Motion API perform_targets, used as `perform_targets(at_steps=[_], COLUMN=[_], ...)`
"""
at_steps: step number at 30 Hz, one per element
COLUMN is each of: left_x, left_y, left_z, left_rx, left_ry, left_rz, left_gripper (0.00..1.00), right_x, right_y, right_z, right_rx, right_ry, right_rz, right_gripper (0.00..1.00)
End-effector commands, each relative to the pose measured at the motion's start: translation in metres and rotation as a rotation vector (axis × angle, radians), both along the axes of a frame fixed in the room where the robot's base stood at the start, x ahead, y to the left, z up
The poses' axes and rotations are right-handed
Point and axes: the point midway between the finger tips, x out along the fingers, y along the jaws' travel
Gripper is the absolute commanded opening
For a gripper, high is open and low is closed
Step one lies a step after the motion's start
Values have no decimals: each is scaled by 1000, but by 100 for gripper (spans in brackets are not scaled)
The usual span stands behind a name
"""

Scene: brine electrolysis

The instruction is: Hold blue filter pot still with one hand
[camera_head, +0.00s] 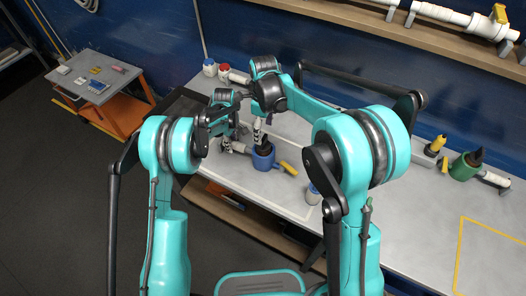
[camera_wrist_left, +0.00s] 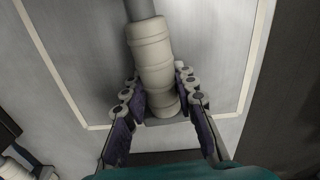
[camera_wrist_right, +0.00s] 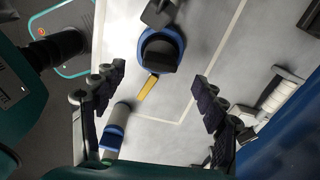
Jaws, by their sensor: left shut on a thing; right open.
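The blue filter pot (camera_head: 263,160) stands upright on the pale bench, with a dark piece in its mouth and a yellow bar (camera_head: 288,168) beside it. It also shows in the right wrist view (camera_wrist_right: 178,38), beyond the fingertips. My left gripper (camera_wrist_left: 162,100) is shut on a pale ribbed cylinder (camera_wrist_left: 152,55) with a grey rod at its far end. The link between cylinder and pot is not visible in the left wrist view. My right gripper (camera_wrist_right: 155,85) is open and empty, its fingers spread short of the pot.
A small white-and-blue jar (camera_wrist_right: 114,130) stands close to my right fingers. A white pipe piece (camera_wrist_right: 285,95) lies by the blue wall. Jars (camera_head: 210,67) stand behind my arms. A green pot (camera_head: 463,168) is far right. Bench between the blue and green pots is largely hidden by my arm.

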Motion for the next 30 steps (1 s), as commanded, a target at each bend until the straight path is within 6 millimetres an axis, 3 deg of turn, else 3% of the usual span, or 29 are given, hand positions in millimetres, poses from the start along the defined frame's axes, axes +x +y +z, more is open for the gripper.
perform_targets(at_steps=[9,15,30], left_x=[0,0,0], left_y=[0,0,0], left_z=[0,0,0], left_rx=[1,1,0], left_ry=[0,0,0], left_rz=[0,0,0], left_gripper=[0,0,0], right_x=[0,0,0], right_y=[0,0,0], right_z=[-51,-75,-87], right_rx=[0,0,0], right_ry=[0,-1,-1], right_rz=[1,1,2], right_gripper=[72,72,72])
